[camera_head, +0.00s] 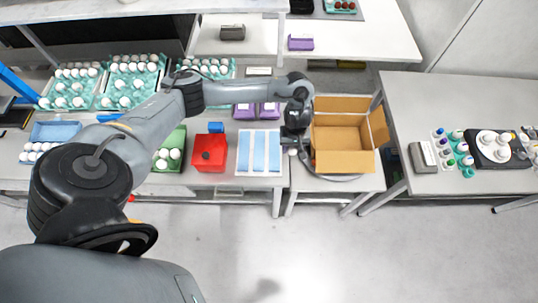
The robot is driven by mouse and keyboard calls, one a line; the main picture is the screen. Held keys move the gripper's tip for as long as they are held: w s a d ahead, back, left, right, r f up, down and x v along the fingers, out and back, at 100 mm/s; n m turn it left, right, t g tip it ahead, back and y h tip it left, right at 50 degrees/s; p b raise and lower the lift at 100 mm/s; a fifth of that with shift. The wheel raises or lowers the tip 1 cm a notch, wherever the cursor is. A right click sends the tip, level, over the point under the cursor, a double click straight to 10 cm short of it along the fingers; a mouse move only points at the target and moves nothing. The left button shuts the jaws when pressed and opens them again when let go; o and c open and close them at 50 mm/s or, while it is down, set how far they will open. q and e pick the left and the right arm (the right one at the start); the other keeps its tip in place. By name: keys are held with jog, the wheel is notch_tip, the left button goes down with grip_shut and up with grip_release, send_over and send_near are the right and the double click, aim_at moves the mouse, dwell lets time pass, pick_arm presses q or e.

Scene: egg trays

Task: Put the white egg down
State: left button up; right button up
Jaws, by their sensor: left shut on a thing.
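My left arm reaches in from the left across the table. My left gripper (292,146) points down and is shut on a small white egg (292,152), which shows just below the fingers. The gripper is beside the left wall of an open cardboard box (343,161). I cannot tell the egg's height above the table. My right gripper is not in view.
A blue-and-white striped panel (259,153), a red box (209,152) and a green tray with white eggs (170,148) stand left of the gripper. Teal egg trays (107,102) are at the back left. A right-hand table (420,100) holds bottles and a device.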

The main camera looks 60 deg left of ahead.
pick_arm(q)
jog(key=shift+s+a+f, duration=0.25)
jog(key=shift+s+f, duration=0.05)
jog(key=shift+f, duration=0.15)
jog(key=s+a+f, duration=0.1)
jog(key=a+f, duration=0.1)
jog(key=a, duration=0.1)
jog(key=s+a+f, duration=0.1)
jog(key=a+f, duration=0.2)
jog(key=a, duration=0.1)
jog(key=s+a+f, duration=0.1)
jog(key=a+f, duration=0.1)
jog(key=a, duration=0.2)
jog(key=shift+s+f+b, duration=0.15)
jog(key=shift+f+b, duration=0.1)
jog(key=shift+b, duration=0.1)
jog(key=shift+f, duration=2.05)
jog(key=shift+f, duration=0.1)
jog(key=o, duration=0.6)
jog(key=shift+o, duration=0.2)
